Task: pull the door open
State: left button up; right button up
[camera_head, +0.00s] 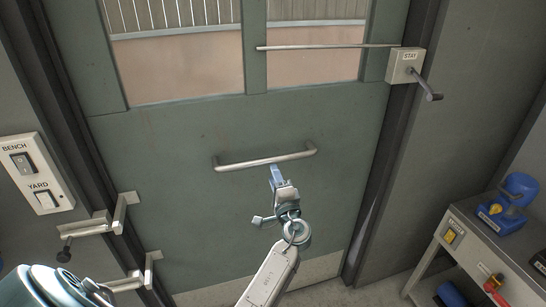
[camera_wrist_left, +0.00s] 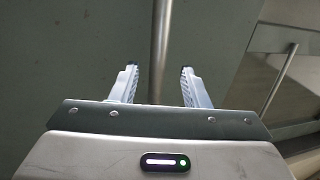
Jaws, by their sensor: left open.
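The grey-green door (camera_head: 170,140) fills the middle of the head view and looks shut. Its horizontal metal bar handle (camera_head: 235,165) sits below the glazed panes. My left gripper (camera_head: 276,172) is open, with its tips just below the right half of the handle. In the left wrist view, the handle (camera_wrist_left: 160,45) runs up between the two open fingers of the gripper (camera_wrist_left: 159,82), with a gap on each side. I cannot tell how deep it lies between them. My right gripper is not in view.
A box marked STAY (camera_head: 404,64) with a crank is on the right; a thin rod (camera_head: 330,46) runs from it across the panes. Metal brackets (camera_head: 90,226) are at the door's lower left. A BENCH/YARD switch panel (camera_head: 32,172) is left, a workbench (camera_head: 470,235) right.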

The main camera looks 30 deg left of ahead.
aim_at(269, 163)
pick_arm(q)
jog(key=p+x, duration=0.2)
jog(key=x, duration=0.5)
jog(key=shift+w, duration=0.2)
grip_shut()
